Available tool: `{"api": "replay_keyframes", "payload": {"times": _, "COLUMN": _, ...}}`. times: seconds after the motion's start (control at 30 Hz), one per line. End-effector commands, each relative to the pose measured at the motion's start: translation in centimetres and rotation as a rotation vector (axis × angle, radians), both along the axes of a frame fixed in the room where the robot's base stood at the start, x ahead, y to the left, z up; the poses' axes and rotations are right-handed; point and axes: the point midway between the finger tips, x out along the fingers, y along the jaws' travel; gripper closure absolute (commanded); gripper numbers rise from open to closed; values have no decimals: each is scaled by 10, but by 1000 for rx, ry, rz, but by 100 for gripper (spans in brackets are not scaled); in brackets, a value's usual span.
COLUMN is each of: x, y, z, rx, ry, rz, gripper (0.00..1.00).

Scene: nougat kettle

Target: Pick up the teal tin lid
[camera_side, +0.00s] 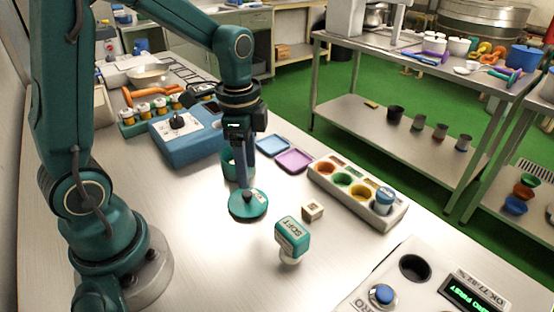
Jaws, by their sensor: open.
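The teal tin lid (237,210) is a round flat disc with a dark knob in its middle and a small pale label. It lies on the pale work table. My gripper (244,182) points down just above and slightly behind the knob, with its jaws open. From this side the fingers overlap, so I cannot tell whether they touch or straddle the knob. A teal open tin (228,160) stands behind the fingers, partly hidden by them.
A teal stamp (292,236) and a small beige cube (312,210) stand right of the lid. Blue (272,144) and purple (294,161) trays lie behind, beside a white holder (390,217) of coloured cups. A blue box (187,148) stands back left. The table's front left is clear.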

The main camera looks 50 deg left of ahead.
Motion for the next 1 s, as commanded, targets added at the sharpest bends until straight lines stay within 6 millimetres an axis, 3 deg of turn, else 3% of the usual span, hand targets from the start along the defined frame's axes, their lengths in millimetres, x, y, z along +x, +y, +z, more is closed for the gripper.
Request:
{"api": "replay_keyframes", "payload": {"times": 0.5, "x": -5, "y": 3, "z": -54, "rx": -7, "ry": 40, "rz": 16, "gripper": 38}}
{"api": "replay_keyframes", "payload": {"times": 0.87, "x": -4, "y": 3, "z": -60, "rx": -6, "ry": 34, "rz": 16, "gripper": 38}}
{"api": "replay_keyframes", "payload": {"times": 1.0, "x": -4, "y": 3, "z": -59, "rx": -6, "ry": 34, "rz": 16, "gripper": 92}}
